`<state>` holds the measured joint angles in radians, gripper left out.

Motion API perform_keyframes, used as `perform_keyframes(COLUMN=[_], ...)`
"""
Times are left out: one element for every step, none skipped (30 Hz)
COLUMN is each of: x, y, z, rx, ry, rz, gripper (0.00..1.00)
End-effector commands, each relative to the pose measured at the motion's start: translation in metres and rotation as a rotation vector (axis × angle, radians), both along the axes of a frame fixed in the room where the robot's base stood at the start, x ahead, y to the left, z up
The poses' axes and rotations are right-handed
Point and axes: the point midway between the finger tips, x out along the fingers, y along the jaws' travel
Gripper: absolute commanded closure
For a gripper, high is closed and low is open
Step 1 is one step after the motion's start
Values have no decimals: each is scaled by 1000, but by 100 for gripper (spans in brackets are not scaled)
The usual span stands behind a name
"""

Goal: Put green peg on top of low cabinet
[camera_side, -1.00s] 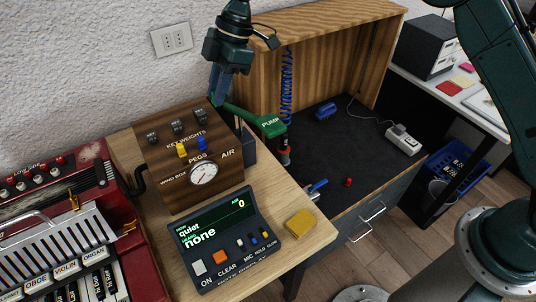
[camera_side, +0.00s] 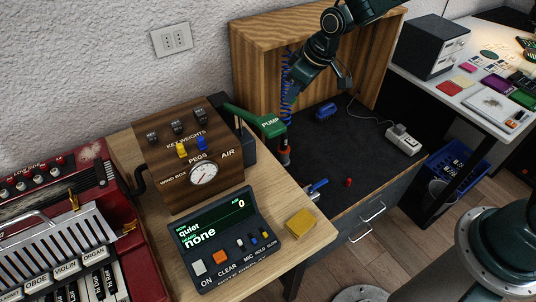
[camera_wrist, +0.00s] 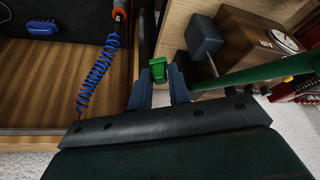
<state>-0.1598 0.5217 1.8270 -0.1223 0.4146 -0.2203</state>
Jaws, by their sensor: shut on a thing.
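My gripper (camera_wrist: 159,84) is shut on a green peg (camera_wrist: 158,70) in the wrist view. The peg's end shows between the fingertips. In the side view my gripper (camera_side: 289,90) hangs in the air before the wooden back of the low cabinet, near the blue coiled hose. The peg is too small to make out there. The low cabinet (camera_side: 345,135) has a dark top and drawers with metal handles. In the peg rack on the wooden box (camera_side: 190,180), blue and yellow pegs (camera_side: 182,150) stand.
A green PUMP lever (camera_side: 255,118) reaches out beside the cabinet, below my gripper. A blue brush (camera_side: 325,112), a red knob (camera_side: 348,181) and a grey device (camera_side: 402,140) lie on the dark top. Its middle is clear.

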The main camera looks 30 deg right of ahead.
Motion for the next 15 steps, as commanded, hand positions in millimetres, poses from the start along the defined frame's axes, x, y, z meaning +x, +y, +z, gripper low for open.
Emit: perform_keyframes(x=[-7, -10, -15, -18, -21, -25, -27, -30, -33, -36, -38, -42, -44, -46, -49], y=[-15, -22, -32, -38, -44, -51, -56, -60, -66, -70, -74, -79, -83, -87, -93], z=[-3, -6, -8, -9, -11, -13, -14, -15, -16, -17, -18, -19, -20, -21, -23], rx=[-2, 0, -1, -1, -1, 0, -1, -1, -2, -1, -1, -1, -1, -2, -3], ry=[2, 2, 2, 0, 1, 0, 0, 0, 0, -1, -1, -1, -1, -1, 0], rz=[-59, -91, -129, -157, -179, -207, -227, -246, -269, -285, -299, -320, -335, -349, -369], gripper=[100, 100, 100, 100, 100, 100, 100, 100, 100, 100, 100, 100, 100, 100, 100])
